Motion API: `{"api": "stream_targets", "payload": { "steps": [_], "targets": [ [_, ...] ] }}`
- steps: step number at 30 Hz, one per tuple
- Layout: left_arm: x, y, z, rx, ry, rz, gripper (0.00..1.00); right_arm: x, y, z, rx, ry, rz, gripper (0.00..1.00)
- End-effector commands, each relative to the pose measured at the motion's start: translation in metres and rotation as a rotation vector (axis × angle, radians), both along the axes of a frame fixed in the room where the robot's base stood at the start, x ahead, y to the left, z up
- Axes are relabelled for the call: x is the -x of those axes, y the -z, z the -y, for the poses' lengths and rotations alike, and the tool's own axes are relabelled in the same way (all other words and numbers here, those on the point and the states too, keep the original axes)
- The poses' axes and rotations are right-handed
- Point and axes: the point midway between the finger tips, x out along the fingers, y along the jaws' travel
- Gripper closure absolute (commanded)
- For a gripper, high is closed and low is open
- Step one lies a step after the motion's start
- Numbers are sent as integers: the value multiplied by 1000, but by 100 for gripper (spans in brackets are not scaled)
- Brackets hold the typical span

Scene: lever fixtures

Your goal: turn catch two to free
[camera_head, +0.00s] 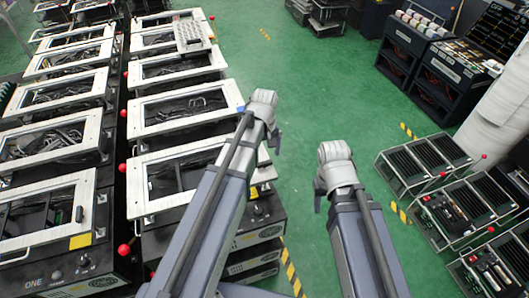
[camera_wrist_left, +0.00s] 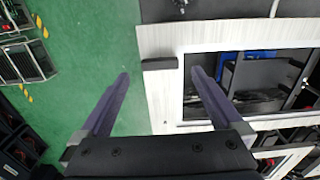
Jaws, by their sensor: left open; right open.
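Framed dark boxes stand in two rows at the left of the head view. No label reading two is legible, and my left arm covers part of the neighbouring box (camera_head: 135,190). In the left wrist view a dark bar-shaped catch (camera_wrist_left: 160,64) lies at the edge of a white frame (camera_wrist_left: 163,108). My left gripper (camera_wrist_left: 160,74) is open, its fingers either side of that bar; contact cannot be told. My right gripper (camera_head: 319,200) is open over the floor, mostly hidden by its wrist.
Red ball knobs (camera_head: 124,250) stick out beside the boxes. Racks of dark finned units (camera_head: 415,165) stand at the right, with dark cabinets (camera_head: 440,75) behind. Green floor (camera_head: 325,95) between them is free, with yellow-black tape marks.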

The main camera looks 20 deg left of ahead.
Motion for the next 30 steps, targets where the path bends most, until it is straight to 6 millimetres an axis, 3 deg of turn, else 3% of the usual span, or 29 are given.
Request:
{"api": "stream_targets", "payload": {
  "steps": [1, 3, 9, 25, 28, 30],
  "targets": [
    [0, -15, 0, 0, 0, 0, 0, 0, -15, 0, 0, 0, 0, 50],
    [0, -24, 0, 0, 0, 0, 0, 0, -24, 0, 0, 0, 0, 50],
    [0, -38, 0, 0, 0, 0, 0, 0, -38, 0, 0, 1, 0, 50],
    [1, -37, 0, 0, 2, 0, 0, 0, -37, 0, 0, 2, 0, 50],
    [15, -30, 13, -7, 77, -5, 0, 0, -30, 0, 0, 2, 0, 50],
    [39, -20, 33, -19, 207, -13, 0, 0, -20, 0, 0, 1, 0, 50]
  ]
}}
